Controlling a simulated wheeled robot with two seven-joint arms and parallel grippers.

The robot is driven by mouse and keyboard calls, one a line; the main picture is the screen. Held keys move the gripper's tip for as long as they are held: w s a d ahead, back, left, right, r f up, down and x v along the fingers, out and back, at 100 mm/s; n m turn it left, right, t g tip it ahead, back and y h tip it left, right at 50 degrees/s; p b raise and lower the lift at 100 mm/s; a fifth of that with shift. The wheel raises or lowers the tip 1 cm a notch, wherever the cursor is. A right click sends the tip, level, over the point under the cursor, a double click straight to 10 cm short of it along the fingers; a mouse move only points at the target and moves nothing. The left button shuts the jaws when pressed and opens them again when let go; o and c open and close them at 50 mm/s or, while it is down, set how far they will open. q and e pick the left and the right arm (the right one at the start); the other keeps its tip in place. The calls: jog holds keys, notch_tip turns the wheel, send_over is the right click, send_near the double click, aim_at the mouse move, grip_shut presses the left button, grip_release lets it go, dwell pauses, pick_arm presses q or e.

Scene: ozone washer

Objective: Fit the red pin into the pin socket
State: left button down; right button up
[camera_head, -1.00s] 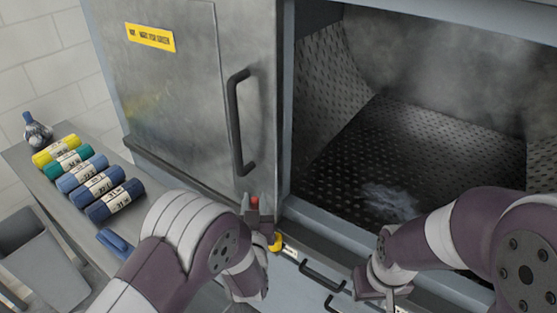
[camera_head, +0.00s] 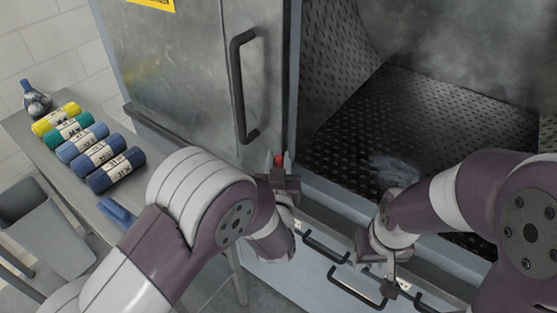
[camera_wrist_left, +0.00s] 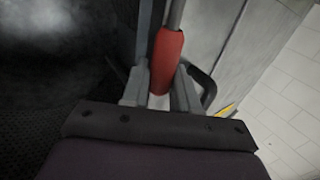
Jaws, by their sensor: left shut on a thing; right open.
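The red pin (camera_wrist_left: 167,58) is held between the fingers of my left gripper (camera_wrist_left: 160,90), seen close up in the left wrist view. In the head view, the red end of the pin shows at the tips of my left gripper (camera_head: 279,160), which is in front of the washer near the edge of the door. My right gripper (camera_head: 378,277) is open and low in front of the washer, to the right of the left gripper. I cannot make out the pin socket in either view; the left gripper and arm cover part of the washer's front.
The metal washer door (camera_head: 190,75) with a black handle (camera_head: 240,85) stands left of the open chamber (camera_head: 400,120). A grey bin (camera_head: 45,228) stands below. Drawer handles (camera_head: 325,247) are at the front.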

pick_arm(q)
notch_tip(320, 180, down, 4)
jog(key=shift+r+b, duration=0.15)
jog(key=shift+b, duration=1)
dwell(0.6)
jog(key=shift+f+b, duration=2.2)
jog(key=c, duration=0.8)
grip_release()
